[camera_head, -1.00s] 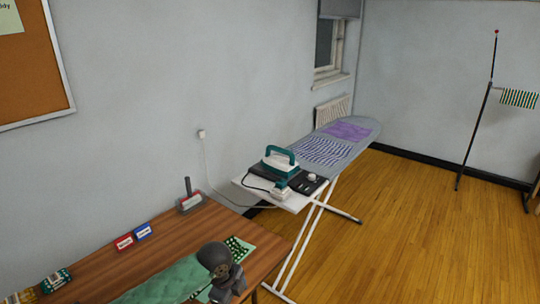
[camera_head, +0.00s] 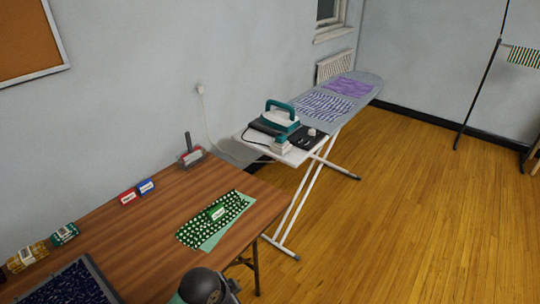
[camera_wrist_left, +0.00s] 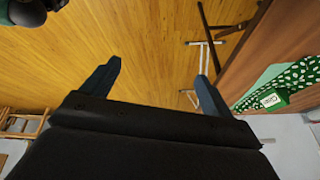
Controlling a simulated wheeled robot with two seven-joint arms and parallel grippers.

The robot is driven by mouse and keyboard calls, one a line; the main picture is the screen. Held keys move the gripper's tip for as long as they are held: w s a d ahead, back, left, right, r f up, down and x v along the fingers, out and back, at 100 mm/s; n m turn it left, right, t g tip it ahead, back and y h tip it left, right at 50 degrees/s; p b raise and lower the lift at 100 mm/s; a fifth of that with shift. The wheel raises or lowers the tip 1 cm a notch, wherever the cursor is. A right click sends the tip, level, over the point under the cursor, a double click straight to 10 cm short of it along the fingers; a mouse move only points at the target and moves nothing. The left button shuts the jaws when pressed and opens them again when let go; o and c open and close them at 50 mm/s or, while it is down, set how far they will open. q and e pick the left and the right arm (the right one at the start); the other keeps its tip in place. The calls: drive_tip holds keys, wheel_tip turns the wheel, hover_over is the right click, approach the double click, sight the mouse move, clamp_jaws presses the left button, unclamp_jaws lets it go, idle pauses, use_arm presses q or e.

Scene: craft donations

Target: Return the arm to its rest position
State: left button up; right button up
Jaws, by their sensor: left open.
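My left gripper (camera_wrist_left: 158,69) is open, its two blue-grey fingers spread apart with nothing between them. In the wrist view it is over the wood floor, left of the table edge. In the head view only a dark rounded part of my arm shows at the bottom edge; the fingers are out of sight there. A dark green white-spotted cloth (camera_head: 190,234) with a green label lies over a pale green piece on the table (camera_head: 155,205). The cloth also shows at the right of the wrist view (camera_wrist_left: 299,75). My right gripper is not in view.
An ironing board (camera_head: 365,101) with an iron (camera_head: 281,119) on its end stands beyond the table. Red (camera_head: 128,196) and blue (camera_head: 146,186) labelled blocks and a lint-roller-like tool (camera_head: 190,157) sit near the wall. The floor (camera_head: 400,220) at right is clear.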

use_arm(q)
drive_tip(key=s+a+f+n+y, duration=0.3)
drive_tip(key=s+a+n, duration=0.6)
drive_tip(key=s+a, duration=0.35)
drive_tip(key=s+d+f, duration=0.1)
drive_tip(key=s+f, duration=0.1)
drive_tip(key=f, duration=1.1)
drive_tip(key=s+d+f+g, duration=0.1)
drive_tip(key=s+f, duration=0.1)
drive_tip(key=f, duration=1.1)
drive_tip(key=s+d+f+g, duration=0.1)
drive_tip(key=s+d+f, duration=0.1)
drive_tip(key=f, duration=1.2)
